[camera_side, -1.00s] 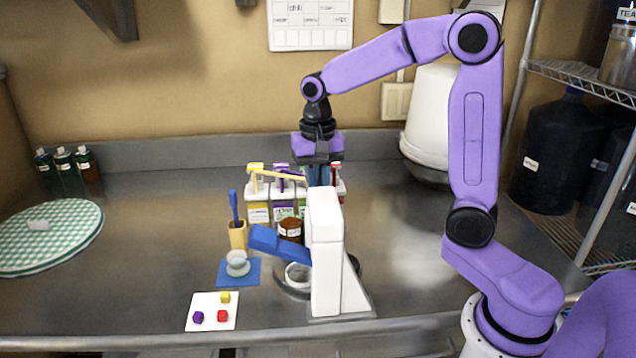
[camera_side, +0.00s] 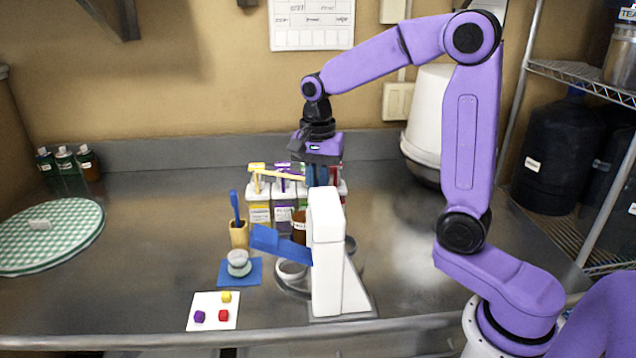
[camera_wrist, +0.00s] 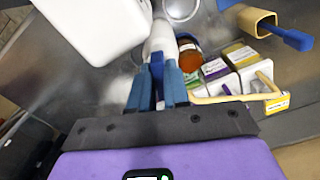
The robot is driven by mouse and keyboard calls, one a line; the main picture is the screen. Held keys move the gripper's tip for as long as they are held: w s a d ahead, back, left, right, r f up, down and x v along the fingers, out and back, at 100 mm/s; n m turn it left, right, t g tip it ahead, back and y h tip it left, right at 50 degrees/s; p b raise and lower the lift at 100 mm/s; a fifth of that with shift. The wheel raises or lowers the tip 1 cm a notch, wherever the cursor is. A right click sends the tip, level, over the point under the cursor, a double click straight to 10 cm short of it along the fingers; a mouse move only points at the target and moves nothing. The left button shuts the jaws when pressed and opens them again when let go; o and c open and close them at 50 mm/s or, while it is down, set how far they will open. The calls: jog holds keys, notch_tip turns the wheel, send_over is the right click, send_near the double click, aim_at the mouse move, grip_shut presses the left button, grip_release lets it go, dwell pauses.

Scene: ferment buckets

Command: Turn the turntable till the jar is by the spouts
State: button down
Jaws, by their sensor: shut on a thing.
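The turntable (camera_side: 284,288) is a low metallic disc, largely hidden behind a white stand (camera_side: 326,250) with a blue arm. The brown jar (camera_side: 299,231) with a white label stands upright on its far left part, partly covered by the stand; it also shows in the wrist view (camera_wrist: 190,60). A white cup (camera_side: 291,270) sits at the near left. Yellow spouts (camera_side: 284,176) project from the rack behind. The peg's lower part is hidden.
The rack holds several labelled cartons (camera_side: 260,213).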

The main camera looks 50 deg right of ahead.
jog(key=shift+w+r+m, duration=0.1)
jog(key=shift+w+m, duration=0.05)
jog(key=shift+m, duration=2.45)
jog(key=c, duration=1.1)
grip_release()
notch_tip(320, 180, up, 17)
jog(key=shift+r, duration=0.2)
jog(key=shift+a+f, duration=0.1)
